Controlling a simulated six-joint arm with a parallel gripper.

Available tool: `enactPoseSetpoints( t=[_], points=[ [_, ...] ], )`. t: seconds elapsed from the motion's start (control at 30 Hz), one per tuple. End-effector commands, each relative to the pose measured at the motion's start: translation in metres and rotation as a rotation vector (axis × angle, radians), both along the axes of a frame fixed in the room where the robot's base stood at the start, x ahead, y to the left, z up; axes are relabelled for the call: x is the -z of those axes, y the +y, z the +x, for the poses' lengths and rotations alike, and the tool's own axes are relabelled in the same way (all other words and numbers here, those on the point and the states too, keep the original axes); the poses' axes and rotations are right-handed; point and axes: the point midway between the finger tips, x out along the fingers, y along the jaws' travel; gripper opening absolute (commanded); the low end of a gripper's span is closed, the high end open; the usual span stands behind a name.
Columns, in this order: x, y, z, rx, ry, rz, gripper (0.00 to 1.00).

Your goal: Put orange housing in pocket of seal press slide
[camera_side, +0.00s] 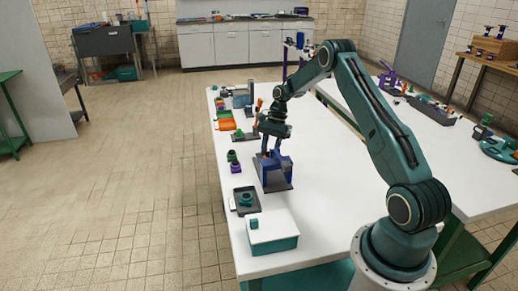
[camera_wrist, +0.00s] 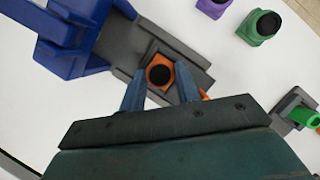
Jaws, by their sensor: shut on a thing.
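The orange housing (camera_wrist: 157,75), a small block with a round dark opening on top, is between the two blue-grey fingers of my gripper (camera_wrist: 160,88) in the wrist view. My gripper is shut on it. The housing is over the dark pocket area of the grey slide (camera_wrist: 198,77) of the seal press; I cannot tell whether it is seated or just above. The blue seal press (camera_wrist: 75,60) stands to the left in the wrist view. In the side view my gripper (camera_side: 272,151) is low at the blue press (camera_side: 277,172), and the housing cannot be made out.
A purple part (camera_wrist: 213,6) and a green part (camera_wrist: 259,27) stand apart from the slide. A grey fixture with a green piece (camera_wrist: 304,117) is at right. In the side view a dark tray (camera_side: 236,208) and teal box (camera_side: 274,244) stand nearer. The white table right of the press is clear.

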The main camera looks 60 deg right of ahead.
Motion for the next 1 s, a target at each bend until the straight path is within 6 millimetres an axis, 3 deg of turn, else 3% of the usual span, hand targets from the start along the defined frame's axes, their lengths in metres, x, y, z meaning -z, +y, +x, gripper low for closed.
enactPoseSetpoints(
  t=[0.33,0.37,0.47,1.0],
  points=[
    [0.002,0.0,0.0,0.0,-0.001,0.0,0.05],
    [0.003,0.0,0.0,0.0,-0.001,0.0,0.34],
    [0.003,0.0,0.0,0.0,0.0,0.0,0.54],
    [-0.008,-0.003,0.001,0.0,-0.002,0.0,0.54]
  ],
)
